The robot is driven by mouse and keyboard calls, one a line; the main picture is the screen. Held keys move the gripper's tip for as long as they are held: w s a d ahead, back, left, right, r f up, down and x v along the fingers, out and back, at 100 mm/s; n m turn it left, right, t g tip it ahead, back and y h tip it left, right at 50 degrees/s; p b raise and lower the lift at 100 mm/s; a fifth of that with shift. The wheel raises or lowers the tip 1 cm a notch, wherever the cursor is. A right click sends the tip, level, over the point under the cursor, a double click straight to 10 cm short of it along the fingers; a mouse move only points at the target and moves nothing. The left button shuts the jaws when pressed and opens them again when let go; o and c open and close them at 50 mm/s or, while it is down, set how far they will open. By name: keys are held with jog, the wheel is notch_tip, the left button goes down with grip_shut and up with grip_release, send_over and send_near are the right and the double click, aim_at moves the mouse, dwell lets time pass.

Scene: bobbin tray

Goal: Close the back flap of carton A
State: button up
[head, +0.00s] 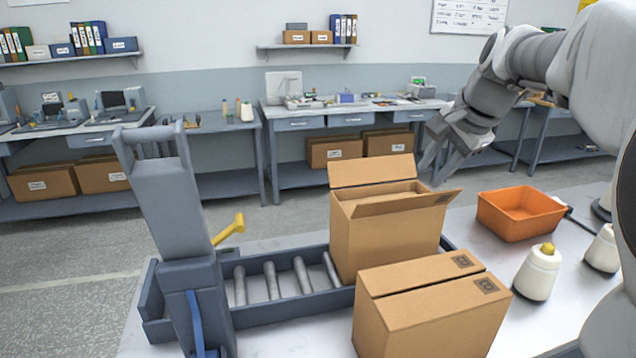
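An open brown carton (385,238) stands upright on the roller conveyor, and I take it to be carton A, though no letter on it can be read. Its back flap (372,171) stands up above the rear edge. Another flap (408,203) on the near side sticks outward to the right, tilted a little upward. The inside is mostly hidden. My gripper (430,176) is in the air right of the back flap, apart from the carton, fingers pointing down. The fingers look parted, with nothing between them.
A carton (430,300) with its top shut stands in front. An orange bin (520,214) and white bobbins with yellow tops (538,274) are on the right. A grey upright device (180,220) with a yellow handle (230,230) stands left, beside the rollers (272,280).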

aim_at(402, 210)
jog(key=w+d+m, duration=0.2)
jog(key=w+d, duration=0.1)
jog(key=w, duration=0.2)
jog(key=b+x, duration=0.1)
jog(key=x, duration=1.6)
jog(key=shift+d+f, duration=0.1)
jog(key=shift+f, duration=0.25)
grip_shut()
dwell(0.4)
